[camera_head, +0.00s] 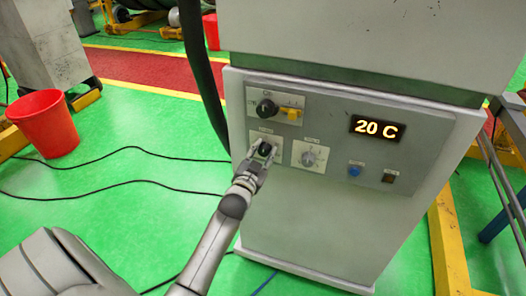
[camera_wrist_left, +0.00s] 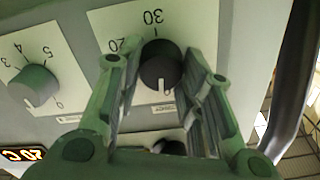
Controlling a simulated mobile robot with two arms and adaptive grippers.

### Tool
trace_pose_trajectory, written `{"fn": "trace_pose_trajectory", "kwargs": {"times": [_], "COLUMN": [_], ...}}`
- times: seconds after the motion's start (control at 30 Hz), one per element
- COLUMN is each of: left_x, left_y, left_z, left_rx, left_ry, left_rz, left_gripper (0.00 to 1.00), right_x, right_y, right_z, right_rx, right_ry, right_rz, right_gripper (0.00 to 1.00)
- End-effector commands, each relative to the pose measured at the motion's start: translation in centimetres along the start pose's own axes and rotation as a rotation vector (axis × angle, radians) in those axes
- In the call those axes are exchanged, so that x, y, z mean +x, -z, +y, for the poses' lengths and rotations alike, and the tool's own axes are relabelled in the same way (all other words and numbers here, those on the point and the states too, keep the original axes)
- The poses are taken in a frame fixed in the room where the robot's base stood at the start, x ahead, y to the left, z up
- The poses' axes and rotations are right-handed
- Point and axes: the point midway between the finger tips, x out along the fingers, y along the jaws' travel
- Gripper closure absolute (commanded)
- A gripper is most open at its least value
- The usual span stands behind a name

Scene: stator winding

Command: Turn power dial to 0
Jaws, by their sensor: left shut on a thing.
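The control panel (camera_head: 340,135) on the grey cabinet carries several dials. My left gripper (camera_head: 259,165) is at the lower left dial, a black knob (camera_head: 265,150). In the left wrist view, my left gripper (camera_wrist_left: 162,85) has one finger on each side of this black knob (camera_wrist_left: 160,62) and is shut on it. Its plate shows 20 and 30, upside down; its white mark points to the bottom of the picture. A grey knob (camera_head: 308,158) sits right of it; in the left wrist view this grey knob (camera_wrist_left: 35,86) has a numbered scale. The label words are unreadable. My right gripper is not in view.
An upper black knob (camera_head: 267,108) and a yellow switch (camera_head: 292,114) sit above. The display (camera_head: 376,129) reads 20 C. A blue button (camera_head: 355,170) is at lower right. A thick black hose hangs left of the cabinet; a red bucket (camera_head: 43,124) stands further left.

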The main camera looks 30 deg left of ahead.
Motion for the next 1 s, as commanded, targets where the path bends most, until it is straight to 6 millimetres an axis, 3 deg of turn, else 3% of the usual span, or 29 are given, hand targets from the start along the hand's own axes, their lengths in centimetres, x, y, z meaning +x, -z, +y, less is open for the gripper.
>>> {"fn": "trace_pose_trajectory", "kwargs": {"times": [0.33,0.87,0.9,1.0], "left_x": [-0.04,-0.05,-0.05,-0.05], "left_y": [-0.16,-0.23,-0.23,-0.21], "left_z": [0.01,0.04,0.05,0.04], "left_rx": [-0.142,-0.168,-0.168,-0.167], "left_ry": [-0.001,-0.002,-0.002,-0.002], "left_rz": [-0.004,-0.005,-0.005,-0.005], "left_gripper": [0.89,0.89,0.64,0.51], "right_x": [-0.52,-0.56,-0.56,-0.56], "right_y": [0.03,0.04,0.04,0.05], "right_z": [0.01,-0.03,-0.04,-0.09], "right_rx": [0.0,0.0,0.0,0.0], "right_ry": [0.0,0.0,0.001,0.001], "right_rz": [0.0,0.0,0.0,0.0], "right_gripper": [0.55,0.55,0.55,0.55]}}
